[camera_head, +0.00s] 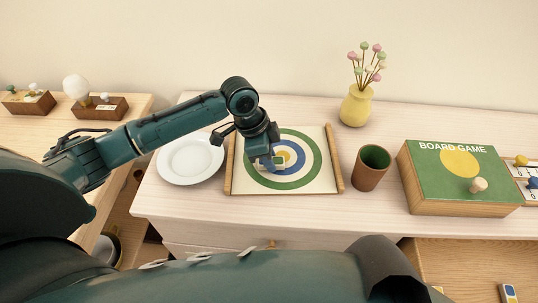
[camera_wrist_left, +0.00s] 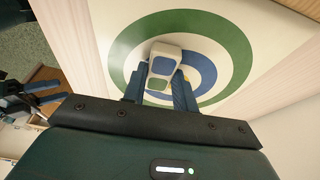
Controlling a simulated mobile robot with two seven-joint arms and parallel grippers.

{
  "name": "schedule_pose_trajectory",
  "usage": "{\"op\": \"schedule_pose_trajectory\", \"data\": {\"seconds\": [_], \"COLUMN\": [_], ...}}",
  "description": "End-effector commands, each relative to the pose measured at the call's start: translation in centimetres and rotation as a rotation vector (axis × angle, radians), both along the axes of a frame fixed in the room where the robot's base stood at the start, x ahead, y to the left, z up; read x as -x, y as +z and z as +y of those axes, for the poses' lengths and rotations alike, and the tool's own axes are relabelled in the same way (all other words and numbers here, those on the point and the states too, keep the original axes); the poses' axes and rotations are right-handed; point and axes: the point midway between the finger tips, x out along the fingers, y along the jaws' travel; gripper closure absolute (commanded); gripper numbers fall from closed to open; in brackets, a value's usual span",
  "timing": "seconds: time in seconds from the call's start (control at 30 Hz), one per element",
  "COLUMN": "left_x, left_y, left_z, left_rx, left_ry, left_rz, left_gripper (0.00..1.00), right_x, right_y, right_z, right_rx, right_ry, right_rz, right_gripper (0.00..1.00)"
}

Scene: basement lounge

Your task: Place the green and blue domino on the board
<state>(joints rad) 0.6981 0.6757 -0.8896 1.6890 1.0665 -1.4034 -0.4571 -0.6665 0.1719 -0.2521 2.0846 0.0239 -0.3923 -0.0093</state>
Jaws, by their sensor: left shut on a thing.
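The board (camera_head: 313,180) lies on the pale dresser top, cream with green, white and blue rings and wooden rails at its two sides. My left gripper (camera_head: 273,162) is over the middle of the board, shut on the green and blue domino (camera_head: 280,161). In the left wrist view the domino (camera_wrist_left: 160,68) is a white block with a blue and a green patch, between the fingers of the left gripper (camera_wrist_left: 160,88). The board (camera_wrist_left: 232,40) shows behind it; I cannot tell whether the domino touches it.
A white plate (camera_head: 190,158) lies left of the board. A brown cup (camera_head: 371,167) with a green inside stands at its right. A green board game box (camera_head: 456,172) is farther right, and a yellow vase (camera_head: 356,106) with flowers stands behind.

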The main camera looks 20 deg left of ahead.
Motion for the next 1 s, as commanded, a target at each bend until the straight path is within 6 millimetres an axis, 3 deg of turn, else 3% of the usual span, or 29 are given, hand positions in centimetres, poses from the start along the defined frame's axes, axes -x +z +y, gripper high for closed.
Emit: {"op": "schedule_pose_trajectory", "data": {"seconds": [0.1, 0.13, 0.4, 0.73, 1.0], "left_x": [0.0, 0.0, 0.0, 0.0, 0.5], "left_y": [-0.2, -0.3, -0.2, 0.5, 5.5], "left_z": [0.0, 0.0, 0.0, 0.2, 1.6], "left_rx": [0.000, 0.000, 0.000, -0.001, -0.001], "left_ry": [0.001, 0.001, 0.000, 0.001, 0.001], "left_rz": [0.001, 0.001, 0.000, -0.002, -0.005], "left_gripper": [0.93, 0.71, 0.50, 0.50, 0.50], "right_x": [-0.1, -0.1, -0.1, -0.1, 0.1], "right_y": [0.2, 0.2, 0.2, 0.0, 0.0], "right_z": [0.0, 0.0, 0.0, 0.0, -0.1], "right_rx": [-0.001, -0.001, -0.001, 0.000, 0.002], "right_ry": [0.000, 0.000, 0.000, 0.000, -0.001], "right_rz": [-0.004, -0.004, -0.004, -0.001, 0.006], "right_gripper": [0.48, 0.48, 0.48, 0.48, 0.48]}}
